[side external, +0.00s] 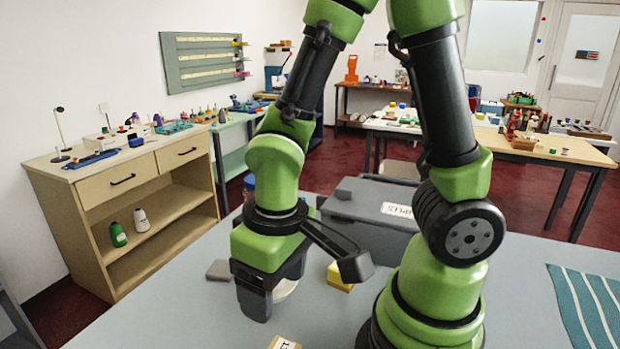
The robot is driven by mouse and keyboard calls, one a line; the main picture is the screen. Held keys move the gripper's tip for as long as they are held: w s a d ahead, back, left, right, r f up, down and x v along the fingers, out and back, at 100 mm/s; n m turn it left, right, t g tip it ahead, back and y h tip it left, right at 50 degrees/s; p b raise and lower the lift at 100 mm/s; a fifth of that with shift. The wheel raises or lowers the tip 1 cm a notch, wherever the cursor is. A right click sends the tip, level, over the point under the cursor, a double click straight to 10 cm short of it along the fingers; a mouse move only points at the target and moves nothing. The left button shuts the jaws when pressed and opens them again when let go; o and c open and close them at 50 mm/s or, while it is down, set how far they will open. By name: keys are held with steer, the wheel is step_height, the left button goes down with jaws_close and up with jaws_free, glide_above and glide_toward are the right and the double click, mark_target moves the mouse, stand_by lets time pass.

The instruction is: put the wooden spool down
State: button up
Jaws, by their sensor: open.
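My gripper (268,292) points down low over the grey table, left of my arm's base. Its jaws are open, and the near finger hides much of the space between them. A pale, rounded thing (285,291) shows just right of the near finger, partly covered by it. It may be the wooden spool, but too little of it shows to be sure. I cannot tell whether it touches the fingers or rests on the table.
A yellow block (340,277) lies right of my gripper, and a flat grey piece (219,270) lies left of it. A grey case (371,212) stands behind. A labelled box (285,343) is at the front edge. A striped teal cloth (588,305) lies far right.

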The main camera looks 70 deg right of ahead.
steer(key=s+d+r+m+t, duration=0.1)
steer(key=s+d+r+t, duration=0.1)
steer(key=r, duration=0.6)
steer(key=s+d+r+m+t+y, duration=0.1)
steer(key=s+d+r+m+t, duration=0.1)
steer(key=r+t, duration=0.2)
step_height(320, 180, up, 4)
steer(key=shift+d+f+t+y, duration=0.15)
steer(key=shift+t+y, duration=0.15)
